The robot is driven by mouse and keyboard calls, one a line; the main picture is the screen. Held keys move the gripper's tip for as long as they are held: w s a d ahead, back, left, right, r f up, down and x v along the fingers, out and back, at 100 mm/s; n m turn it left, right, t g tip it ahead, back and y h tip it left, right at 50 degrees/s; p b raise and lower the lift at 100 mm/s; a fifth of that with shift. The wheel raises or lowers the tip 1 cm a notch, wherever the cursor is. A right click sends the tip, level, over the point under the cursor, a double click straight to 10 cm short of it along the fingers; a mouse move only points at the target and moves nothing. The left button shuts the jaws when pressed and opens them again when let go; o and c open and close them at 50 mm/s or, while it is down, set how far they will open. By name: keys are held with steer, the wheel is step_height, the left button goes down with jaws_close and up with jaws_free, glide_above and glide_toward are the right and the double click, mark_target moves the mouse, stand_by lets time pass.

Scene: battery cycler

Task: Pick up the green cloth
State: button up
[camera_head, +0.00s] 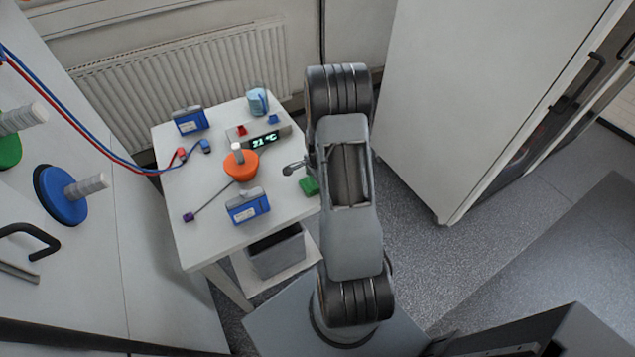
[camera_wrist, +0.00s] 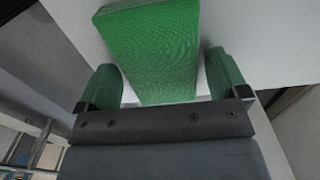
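The green cloth (camera_head: 309,186) is a small folded block on the right edge of the white table, partly hidden by my arm in the head view. In the wrist view the cloth (camera_wrist: 155,50) fills the top middle as a textured green slab. My gripper (camera_wrist: 165,80) is open, with one green-looking finger on each side of the cloth's near end. White surface shows between the cloth and both fingers near that end. I cannot tell how far apart in depth they are. My gripper is mostly hidden behind my arm in the head view.
The white table (camera_head: 190,240) also holds an orange knob-topped piece (camera_head: 241,166), a temperature display unit (camera_head: 264,138), two blue boxes (camera_head: 190,121) (camera_head: 248,206) and a blue cup (camera_head: 257,101). A grey bin (camera_head: 277,254) is below. A tall white cabinet (camera_head: 465,90) stands at right.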

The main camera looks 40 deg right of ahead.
steer(key=c, duration=0.7)
steer(key=shift+c, duration=0.2)
steer(key=shift+r, duration=0.15)
steer(key=shift+r, duration=0.25)
step_height(320, 180, up, 2)
steer(key=shift+r+b, duration=0.2)
steer(key=shift+b, duration=0.45)
steer(key=s+a+r+b, duration=0.1)
steer(key=s+a+r, duration=0.4)
steer(key=s+r, duration=0.5)
steer(key=s, duration=0.3)
steer(key=shift+a, duration=0.15)
steer(key=shift+f, duration=0.1)
